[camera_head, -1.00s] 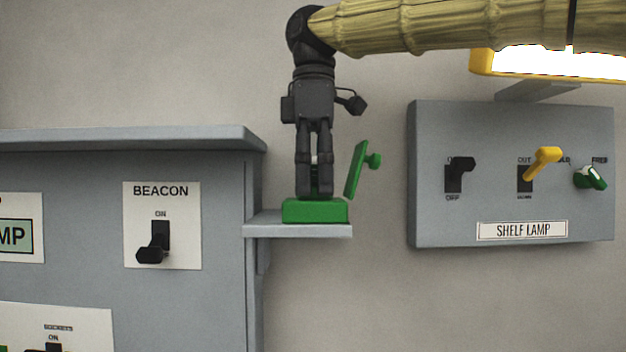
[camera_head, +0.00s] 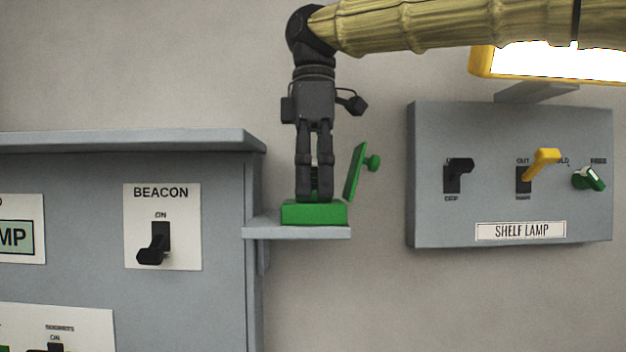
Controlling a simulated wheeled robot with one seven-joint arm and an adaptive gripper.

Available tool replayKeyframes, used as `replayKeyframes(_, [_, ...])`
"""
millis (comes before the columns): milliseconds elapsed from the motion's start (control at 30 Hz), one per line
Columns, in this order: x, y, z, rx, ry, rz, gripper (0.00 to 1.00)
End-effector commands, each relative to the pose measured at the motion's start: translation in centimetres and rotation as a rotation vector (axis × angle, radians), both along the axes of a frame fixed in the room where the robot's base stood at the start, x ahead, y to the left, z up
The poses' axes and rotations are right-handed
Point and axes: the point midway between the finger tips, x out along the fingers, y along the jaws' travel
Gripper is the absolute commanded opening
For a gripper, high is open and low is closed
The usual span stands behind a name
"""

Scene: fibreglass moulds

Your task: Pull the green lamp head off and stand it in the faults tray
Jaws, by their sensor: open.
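A green block (camera_head: 314,213) sits on a small grey shelf (camera_head: 300,233). A tilted green plate with a round knob (camera_head: 355,172) stands up at the block's right. My gripper (camera_head: 314,196) points straight down over the block, its fingertips at the block's top. Its fingers are open, one on each side of a narrow gap where dark green shows. I cannot tell whether that green is the lamp head, as the fingers hide most of it. The faults tray is not in view.
A grey cabinet with a BEACON switch (camera_head: 155,244) is at left. A SHELF LAMP panel (camera_head: 440,215) at right carries a black switch, a yellow lever (camera_head: 541,163) and a green-white knob (camera_head: 589,178). A lit yellow-framed lamp (camera_head: 482,65) is above it. Bare wall lies between.

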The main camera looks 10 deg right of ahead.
Motion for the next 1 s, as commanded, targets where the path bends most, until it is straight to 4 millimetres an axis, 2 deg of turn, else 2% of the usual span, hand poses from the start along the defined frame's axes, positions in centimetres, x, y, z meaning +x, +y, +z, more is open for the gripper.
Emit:
replayKeyframes(833, [0.00,0.01,-0.01,0.000,0.000,0.000,0.68])
replayKeyframes(867, [0.00,0.01,-0.01,0.000,0.000,0.000,0.64])
replayKeyframes(1000, [0.00,0.01,0.00,0.000,0.000,0.000,0.39])
